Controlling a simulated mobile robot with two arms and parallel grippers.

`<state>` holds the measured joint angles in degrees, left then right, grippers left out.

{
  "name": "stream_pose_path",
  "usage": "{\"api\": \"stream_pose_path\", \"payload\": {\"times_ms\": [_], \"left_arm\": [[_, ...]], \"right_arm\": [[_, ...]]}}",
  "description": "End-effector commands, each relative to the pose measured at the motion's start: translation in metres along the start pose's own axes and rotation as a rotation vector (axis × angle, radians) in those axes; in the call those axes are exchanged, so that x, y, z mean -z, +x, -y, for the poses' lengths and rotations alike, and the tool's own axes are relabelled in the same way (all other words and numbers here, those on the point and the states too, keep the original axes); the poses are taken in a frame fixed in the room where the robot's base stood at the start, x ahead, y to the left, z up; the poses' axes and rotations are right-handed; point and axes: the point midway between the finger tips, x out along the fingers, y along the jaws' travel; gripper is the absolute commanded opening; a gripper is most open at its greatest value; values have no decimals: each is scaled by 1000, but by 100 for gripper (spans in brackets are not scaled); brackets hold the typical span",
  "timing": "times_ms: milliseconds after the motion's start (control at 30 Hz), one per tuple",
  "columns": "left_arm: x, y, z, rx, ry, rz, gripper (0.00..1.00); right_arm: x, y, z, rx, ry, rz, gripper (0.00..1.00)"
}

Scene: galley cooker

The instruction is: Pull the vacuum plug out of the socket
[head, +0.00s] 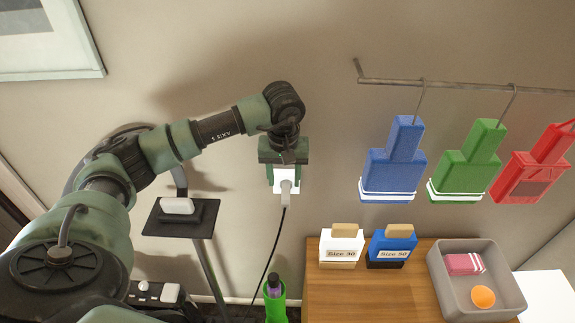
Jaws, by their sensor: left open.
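The white wall socket (280,185) is on the wall near the middle of the head view. The pale grey plug (286,195) sits at the socket, and its black cable (271,246) hangs down from it. My left gripper (284,178) is open in front of the socket, just above the plug, with a finger to either side. It covers the upper part of the socket. I cannot tell whether the fingers touch the plug. My right gripper is not in view.
A wooden top (335,297) at lower right holds two size-labelled boxes and a grey tray (440,270). Blue, green and red bags hang from a rail (460,86). A green bottle (276,302) stands below the socket. A black stand (160,222) is left of it.

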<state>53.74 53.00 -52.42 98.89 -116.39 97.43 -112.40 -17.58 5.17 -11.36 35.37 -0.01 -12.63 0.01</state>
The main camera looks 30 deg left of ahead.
Motion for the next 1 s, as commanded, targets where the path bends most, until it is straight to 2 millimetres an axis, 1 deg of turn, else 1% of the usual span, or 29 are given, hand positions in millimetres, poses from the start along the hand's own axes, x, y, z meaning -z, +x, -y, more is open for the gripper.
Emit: {"api": "stream_pose_path", "payload": {"times_ms": [33,133,200,300,400,467,633,667,700,767,800,833,1000], "left_arm": [[-1,6,0,1,0,4,47],[-1,20,0,1,-1,3,47],[-1,29,-1,-1,0,4,47],[-1,37,-1,-2,0,1,47],[-1,41,-1,-2,0,1,47],[-1,42,-1,-2,0,1,47],[-1,42,-1,-3,0,1,47],[-1,42,-1,-3,0,1,42],[-1,42,-1,-3,0,1,31],[-1,42,-1,-3,0,1,14],[0,42,-1,-3,-1,1,3],[0,42,-1,-3,-1,1,0],[-1,41,-1,-3,-1,0,0]], "right_arm": [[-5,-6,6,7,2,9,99],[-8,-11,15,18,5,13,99],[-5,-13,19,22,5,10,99],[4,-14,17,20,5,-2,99],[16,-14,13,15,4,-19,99],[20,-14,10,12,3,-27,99],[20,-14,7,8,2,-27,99],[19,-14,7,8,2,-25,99],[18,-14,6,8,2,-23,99],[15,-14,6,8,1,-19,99],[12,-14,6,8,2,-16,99],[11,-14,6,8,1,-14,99],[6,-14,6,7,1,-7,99]]}}
